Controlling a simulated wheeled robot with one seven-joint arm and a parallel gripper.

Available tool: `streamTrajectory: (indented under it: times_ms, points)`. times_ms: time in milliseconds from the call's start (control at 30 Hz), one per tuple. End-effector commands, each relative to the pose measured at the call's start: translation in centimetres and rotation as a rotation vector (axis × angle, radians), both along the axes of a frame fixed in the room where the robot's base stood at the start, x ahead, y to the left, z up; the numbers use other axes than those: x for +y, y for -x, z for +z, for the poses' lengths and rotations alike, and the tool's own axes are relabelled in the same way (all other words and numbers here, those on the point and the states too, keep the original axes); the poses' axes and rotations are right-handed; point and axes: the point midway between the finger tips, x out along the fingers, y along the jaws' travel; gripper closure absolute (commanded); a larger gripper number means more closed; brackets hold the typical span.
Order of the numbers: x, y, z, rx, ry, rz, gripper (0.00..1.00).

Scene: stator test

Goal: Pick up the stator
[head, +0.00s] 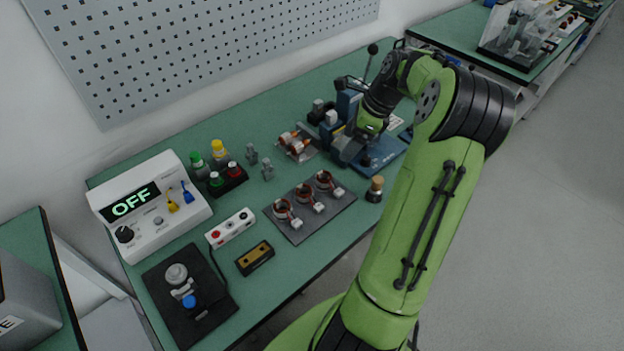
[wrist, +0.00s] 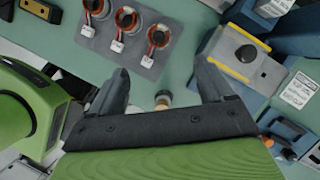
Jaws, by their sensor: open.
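Three copper-wound stators with white tags sit in a row on a dark grey mat (head: 311,217): a left one (head: 283,210), a middle one (head: 304,193) and a right one (head: 324,181). In the wrist view the same stators show at the top: one at left (wrist: 97,8), one in the middle (wrist: 126,19) and one at right (wrist: 159,36). My gripper (wrist: 163,85) is open and empty, above the bench, with the stators beyond its left finger. In the head view the gripper is at the right of the mat, partly hidden by my wrist.
A blue press-like fixture (head: 376,153) stands beside my gripper. A small cork-topped bottle (head: 375,189) stands right of the mat; it shows between the fingers in the wrist view. The OFF-display box (head: 150,205), white socket strip (head: 230,229) and black pad (head: 190,296) lie left.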

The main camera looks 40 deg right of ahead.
Motion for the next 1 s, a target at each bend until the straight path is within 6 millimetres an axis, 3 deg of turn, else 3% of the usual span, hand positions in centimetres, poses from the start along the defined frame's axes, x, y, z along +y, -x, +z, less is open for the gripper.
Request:
streamTrajectory:
  times_ms: [100, 300, 567, 767, 1000]
  points:
    - [0.9, -0.9, -3.3, 0.003, -0.003, 0.006, 0.2]
    - [2.0, -2.3, -7.7, 0.003, 0.0, 0.005, 0.2]
    - [2.7, -3.0, -10.2, 0.002, 0.001, 0.007, 0.2]
    - [3.7, -3.9, -13.7, 0.004, 0.0, 0.007, 0.2]
    - [3.7, -4.1, -13.7, 0.001, 0.003, 0.006, 0.23]
